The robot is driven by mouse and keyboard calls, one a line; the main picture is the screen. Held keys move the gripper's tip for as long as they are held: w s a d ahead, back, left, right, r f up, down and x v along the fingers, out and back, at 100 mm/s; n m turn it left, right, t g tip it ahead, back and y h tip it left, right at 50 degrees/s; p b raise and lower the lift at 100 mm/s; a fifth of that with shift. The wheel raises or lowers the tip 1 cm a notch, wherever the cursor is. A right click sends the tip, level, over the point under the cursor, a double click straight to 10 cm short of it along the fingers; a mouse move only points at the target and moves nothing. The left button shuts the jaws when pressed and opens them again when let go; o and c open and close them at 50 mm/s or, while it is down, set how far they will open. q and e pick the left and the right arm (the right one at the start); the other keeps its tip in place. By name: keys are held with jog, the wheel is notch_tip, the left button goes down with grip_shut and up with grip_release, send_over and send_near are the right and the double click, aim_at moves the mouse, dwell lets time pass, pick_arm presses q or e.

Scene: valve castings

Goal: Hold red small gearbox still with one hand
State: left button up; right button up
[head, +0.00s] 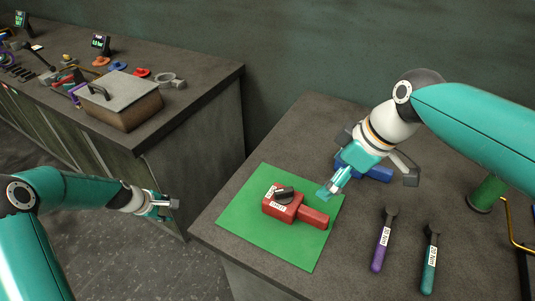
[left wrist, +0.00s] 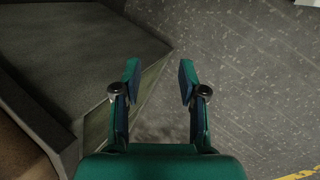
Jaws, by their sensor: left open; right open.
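The red small gearbox (head: 281,210) lies on a green mat (head: 289,250) on the near bench. It has a black knob on top and white labels. My right gripper (head: 326,191) is above the mat's right side, beside the gearbox and apart from it, with nothing seen in it. My left gripper (head: 170,204) is out over the floor, left of the bench and well away from the gearbox. In the left wrist view the left gripper (left wrist: 160,85) is open and empty, with floor below it.
A blue part (head: 378,172) lies behind my right gripper. A purple-handled tool (head: 382,245) and a teal-handled tool (head: 430,262) lie right of the mat. A green cylinder (head: 487,194) stands further right. A lidded box (head: 120,100) and small parts crowd the left bench.

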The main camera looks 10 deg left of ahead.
aim_at(300, 204)
pick_arm(q)
jog(key=w+d+r+h, duration=0.2)
jog(key=w+d+r, duration=0.3)
jog(key=d+r, duration=0.4)
jog(key=s+d+r+m+g, duration=0.1)
jog(key=s+d+r+g, duration=0.2)
jog(key=d+r, duration=0.6)
jog(key=s+d+r+m+g, duration=0.1)
jog(key=s+d+r+g, duration=0.2)
jog(key=d+r, duration=0.7)
jog(key=d, duration=0.3)
pick_arm(e)
jog(key=x, duration=1.7)
jog(key=shift+w, duration=0.1)
pick_arm(q)
jog(key=shift+d, duration=0.1)
pick_arm(e)
jog(key=shift+r, duration=0.1)
jog(key=c, duration=1.8)
pick_arm(q)
jog(key=shift+o, duration=0.2)
pick_arm(e)
jog(key=shift+o, duration=0.2)
jog(key=shift+w, duration=0.1)
